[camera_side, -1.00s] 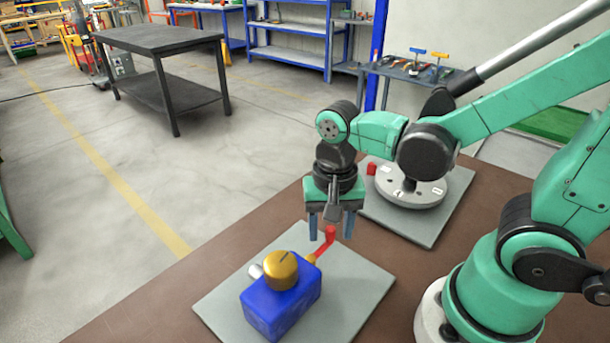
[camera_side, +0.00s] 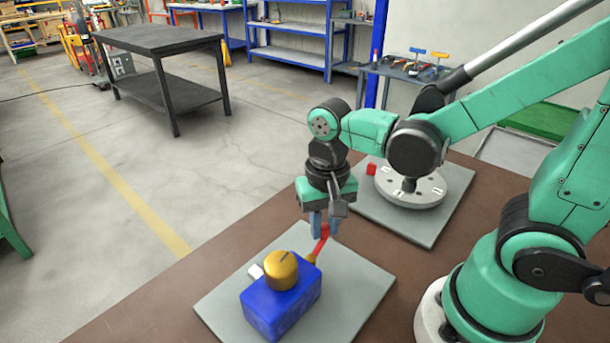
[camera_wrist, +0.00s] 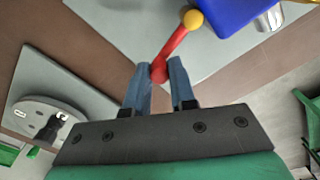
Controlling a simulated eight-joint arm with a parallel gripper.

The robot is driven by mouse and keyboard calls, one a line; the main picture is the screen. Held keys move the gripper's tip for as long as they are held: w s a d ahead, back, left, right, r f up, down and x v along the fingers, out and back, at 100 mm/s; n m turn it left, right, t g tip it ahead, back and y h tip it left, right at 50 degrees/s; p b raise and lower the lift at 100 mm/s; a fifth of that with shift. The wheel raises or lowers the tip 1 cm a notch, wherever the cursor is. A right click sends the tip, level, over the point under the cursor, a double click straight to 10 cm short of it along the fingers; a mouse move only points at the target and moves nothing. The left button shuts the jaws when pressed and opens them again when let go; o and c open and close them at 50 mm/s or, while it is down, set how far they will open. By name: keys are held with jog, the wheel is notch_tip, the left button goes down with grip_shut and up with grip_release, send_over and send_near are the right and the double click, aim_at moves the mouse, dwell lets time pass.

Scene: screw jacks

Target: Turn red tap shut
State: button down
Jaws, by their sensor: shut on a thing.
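The red tap (camera_side: 321,245) is a red lever on a brass stem at the back right of a blue block (camera_side: 281,302). In the wrist view the red lever (camera_wrist: 172,50) runs from a yellow ball end down to a rounded red tip. My gripper (camera_side: 325,230) is above the plate with its blue fingers around the lever's outer end. In the wrist view my gripper (camera_wrist: 162,75) has the red tip between its two fingers, touching the left one; a gap shows on the right. The fingers hide part of the tip in the side view.
A brass knob (camera_side: 281,270) sits on top of the blue block, with a silver stub (camera_side: 256,271) at its left. The block stands on a grey plate (camera_side: 360,290) on the brown table. Behind is a second plate with a round grey dial (camera_side: 411,188) and a small red block (camera_side: 371,169).

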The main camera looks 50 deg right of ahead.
jog(key=n, duration=0.1)
jog(key=w+n, duration=0.1)
jog(key=n, duration=0.1)
jog(key=shift+w+a+n, duration=0.25)
jog(key=shift+a+n, duration=0.1)
jog(key=shift+n, duration=0.05)
jog(key=n, duration=0.1)
jog(key=w+a+n, duration=0.1)
jog(key=n, duration=0.1)
jog(key=shift+n, duration=0.3)
jog(key=n, duration=0.1)
jog(key=a+n, duration=0.1)
jog(key=n, duration=0.1)
jog(key=shift+w+a, duration=0.1)
jog(key=shift+w, duration=0.25)
jog(key=shift+w+a+n, duration=0.1)
jog(key=shift+a+n, duration=0.2)
jog(key=shift+n, duration=0.55)
jog(key=shift+w+a+n, duration=0.1)
jog(key=shift+a+n, duration=0.15)
jog(key=shift+n, duration=0.6)
